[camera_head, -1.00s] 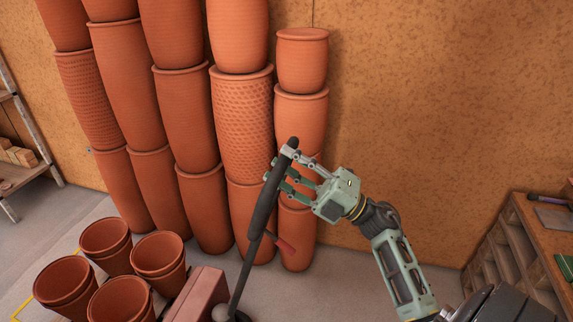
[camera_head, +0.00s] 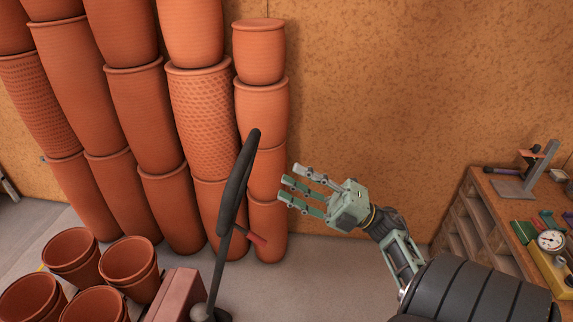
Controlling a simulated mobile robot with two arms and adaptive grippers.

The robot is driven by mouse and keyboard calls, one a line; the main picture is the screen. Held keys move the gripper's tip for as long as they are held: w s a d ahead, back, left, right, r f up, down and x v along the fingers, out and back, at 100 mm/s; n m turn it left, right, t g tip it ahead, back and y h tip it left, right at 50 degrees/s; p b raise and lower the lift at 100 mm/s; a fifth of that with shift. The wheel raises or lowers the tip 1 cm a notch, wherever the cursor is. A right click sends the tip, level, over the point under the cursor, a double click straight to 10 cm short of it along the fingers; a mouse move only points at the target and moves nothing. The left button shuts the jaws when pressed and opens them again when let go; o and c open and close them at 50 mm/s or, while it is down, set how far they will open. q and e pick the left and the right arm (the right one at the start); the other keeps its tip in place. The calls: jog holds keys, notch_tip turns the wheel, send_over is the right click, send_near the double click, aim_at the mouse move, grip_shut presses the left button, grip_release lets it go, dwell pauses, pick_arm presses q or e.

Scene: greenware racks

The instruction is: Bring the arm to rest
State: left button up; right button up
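My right gripper (camera_head: 300,190) is in the middle of the head view, its pale green fingers spread and pointing left. It is open and holds nothing. A dark upright handle on a thin pole (camera_head: 238,185), with a red grip near its middle, stands just left of the fingertips, with a gap between them. My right arm (camera_head: 395,250) comes in from the lower right. My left gripper is not in view.
Tall stacks of terracotta pots (camera_head: 205,110) line the wall at the left. Several open pots (camera_head: 127,262) and a reddish block (camera_head: 178,296) stand at lower left. A wooden bench (camera_head: 490,215) with tools and a gauge (camera_head: 551,241) is at right. Floor between is clear.

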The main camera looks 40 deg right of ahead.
jog(key=shift+f, duration=0.1)
dwell(0.5)
jog(key=w+d+f+m+t+h, duration=0.1)
jog(key=w+d+f+m+h, duration=0.15)
jog(key=f+m+h, duration=0.7)
jog(key=w+d+f+m+t+h, duration=0.1)
jog(key=w+f+m+h, duration=0.4)
jog(key=f, duration=0.7)
jog(key=s+a+f+m+g+h, duration=0.1)
jog(key=s+a+f+m+g, duration=0.15)
jog(key=f, duration=0.65)
jog(key=s+a+f+m+g, duration=0.1)
jog(key=s+f+m+g, duration=0.2)
jog(key=f, duration=0.7)
jog(key=s+a+f+m+g, duration=0.1)
jog(key=s+a+f+g, duration=0.25)
jog(key=s+f, duration=0.45)
jog(key=s+a+f+m+g, duration=0.25)
jog(key=s+a+f, duration=0.35)
jog(key=f, duration=0.5)
jog(key=s+a+f+g, duration=0.2)
jog(key=s+f, duration=0.1)
jog(key=s, duration=0.4)
jog(key=s+a+f+g, duration=0.3)
jog(key=s, duration=0.4)
jog(key=s+a+f+g, duration=0.2)
jog(key=s+f+g, duration=0.1)
jog(key=s, duration=0.5)
jog(key=shift+a+y, duration=0.25)
jog(key=shift+y, duration=0.2)
